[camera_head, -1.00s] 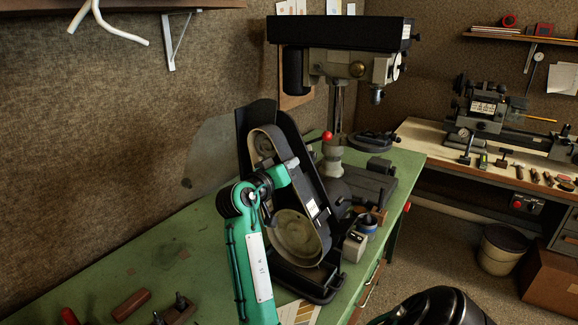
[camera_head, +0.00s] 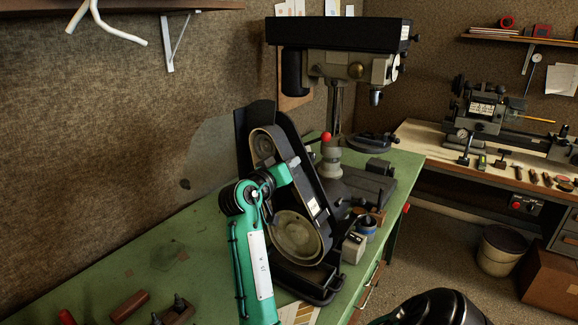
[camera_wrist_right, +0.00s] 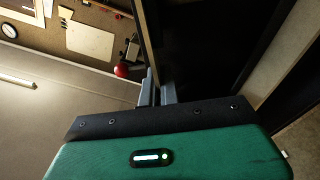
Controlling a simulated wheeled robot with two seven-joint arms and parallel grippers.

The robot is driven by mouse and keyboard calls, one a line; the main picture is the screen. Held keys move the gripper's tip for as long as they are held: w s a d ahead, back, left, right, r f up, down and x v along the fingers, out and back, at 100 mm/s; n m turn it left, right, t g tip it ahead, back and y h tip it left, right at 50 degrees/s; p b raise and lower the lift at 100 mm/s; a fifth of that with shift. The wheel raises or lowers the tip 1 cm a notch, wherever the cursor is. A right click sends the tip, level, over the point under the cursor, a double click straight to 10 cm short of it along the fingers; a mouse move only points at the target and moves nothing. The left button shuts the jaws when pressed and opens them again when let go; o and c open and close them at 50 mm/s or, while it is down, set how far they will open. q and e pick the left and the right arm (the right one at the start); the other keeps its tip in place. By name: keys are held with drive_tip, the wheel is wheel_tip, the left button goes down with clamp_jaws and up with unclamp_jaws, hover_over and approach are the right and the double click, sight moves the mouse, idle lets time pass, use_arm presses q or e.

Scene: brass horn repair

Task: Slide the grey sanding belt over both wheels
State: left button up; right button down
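The belt sander (camera_head: 243,135) stands on the green bench, with a small upper wheel (camera_head: 263,147) and a large lower wheel (camera_head: 297,236). The grey sanding belt (camera_head: 299,172) shows as a dark band that passes around the upper wheel, down the right side and around the lower wheel. Whether it is fully seated cannot be told. My left gripper is out of view.
A drill press (camera_head: 340,60) stands behind the sander. Hand tools (camera_head: 130,305) lie at the front left. The bench left of my arm is mostly clear.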

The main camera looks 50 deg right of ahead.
drive_tip(key=shift+d, duration=0.35)
drive_tip(key=c, duration=1.6)
unclamp_jaws()
drive_tip(key=shift+o, duration=0.2)
drive_tip(key=a+b, duration=0.1)
drive_tip(key=a, duration=0.6)
drive_tip(key=shift+s+b, duration=0.35)
drive_tip(key=shift+b, duration=0.05)
